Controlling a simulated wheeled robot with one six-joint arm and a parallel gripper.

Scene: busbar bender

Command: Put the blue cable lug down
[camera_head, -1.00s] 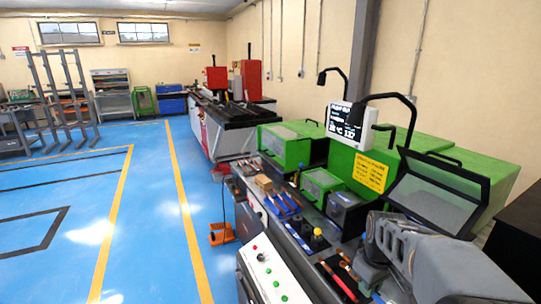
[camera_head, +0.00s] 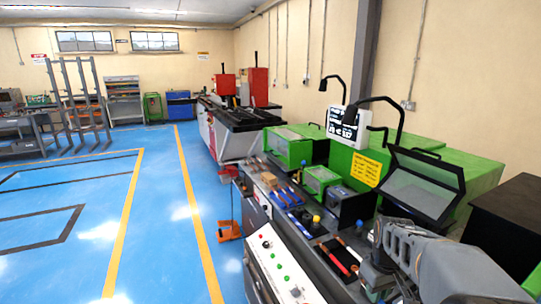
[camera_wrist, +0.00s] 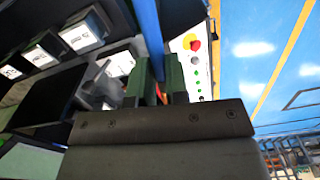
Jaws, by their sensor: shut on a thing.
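My gripper (camera_wrist: 156,75) shows from behind in the wrist view, its two dark green fingers close together. They are shut on a long blue piece (camera_wrist: 148,28), which I take to be the blue cable lug. It runs up past the fingertips to the top of the picture; its lower end is hidden between the fingers. It appears to be held above the bench. In the head view my arm reaches over the bench at the lower right, and the held piece cannot be made out there.
A dark tray (camera_head: 327,266) with red-handled tools lies on the bench. Several blue-handled tools (camera_head: 289,196) lie beyond. The green machine (camera_head: 430,170) with its raised clear guard (camera_head: 424,183) stands at the right. A control panel (camera_head: 285,268) faces the open blue floor at left.

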